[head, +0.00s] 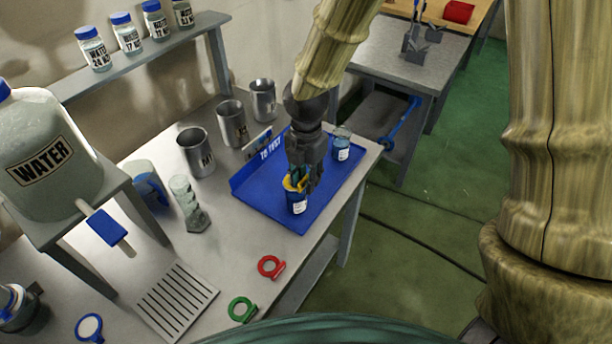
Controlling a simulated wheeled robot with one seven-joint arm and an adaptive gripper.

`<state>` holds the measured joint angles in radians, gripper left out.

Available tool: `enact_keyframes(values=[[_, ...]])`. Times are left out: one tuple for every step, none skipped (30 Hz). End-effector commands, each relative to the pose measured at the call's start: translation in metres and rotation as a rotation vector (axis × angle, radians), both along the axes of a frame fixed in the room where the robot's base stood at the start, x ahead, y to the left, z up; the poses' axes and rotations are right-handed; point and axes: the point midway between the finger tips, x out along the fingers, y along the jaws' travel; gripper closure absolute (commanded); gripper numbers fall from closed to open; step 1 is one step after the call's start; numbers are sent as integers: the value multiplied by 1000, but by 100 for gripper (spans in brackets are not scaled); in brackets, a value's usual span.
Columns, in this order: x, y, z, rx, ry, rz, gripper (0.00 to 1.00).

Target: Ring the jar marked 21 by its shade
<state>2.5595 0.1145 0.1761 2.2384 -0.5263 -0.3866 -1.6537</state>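A jar with dark blue sides and a white label (299,207) stands at the front of the blue tray (262,200). Its number is too small to read. A yellow ring (289,184) is at the jar's top; I cannot tell whether it sits fully around the jar. My gripper (302,184) points down right over this jar, its fingers at the yellow ring and partly hiding it. Whether the fingers grip the ring is unclear. A red ring (270,267) and a green ring (242,310) lie on the bench.
A blue-rimmed round piece (89,328) lies at the front left, by a slotted drain plate (176,302). Metal beakers (196,152) stand behind the tray. A large WATER vessel (48,150) is at left. Bottles (92,48) line the shelf. Bench is clear around the rings.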

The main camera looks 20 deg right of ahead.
Motion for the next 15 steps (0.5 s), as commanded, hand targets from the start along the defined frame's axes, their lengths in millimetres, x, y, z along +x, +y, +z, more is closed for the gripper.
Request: enact_keyframes(values=[[0, 0, 0, 0, 0, 0, 68], [0, 0, 0, 0, 0, 0, 68], [0, 0, 0, 0, 0, 0, 68], [0, 0, 0, 0, 0, 0, 68], [0, 0, 0, 0, 0, 0, 68], [0, 0, 0, 0, 0, 0, 68], [0, 0, 0, 0, 0, 0, 68], [0, 0, 0, 0, 0, 0, 68], [0, 0, 1, 1, -1, 0, 68], [0, 0, 2, 1, -1, 0, 68], [0, 0, 3, 1, -2, 0, 68], [1, 0, 6, 2, -2, 0, 68], [1, 0, 8, 2, -2, 0, 68], [1, 0, 11, 2, -2, -1, 68], [1, 0, 16, 2, -2, -1, 68]])
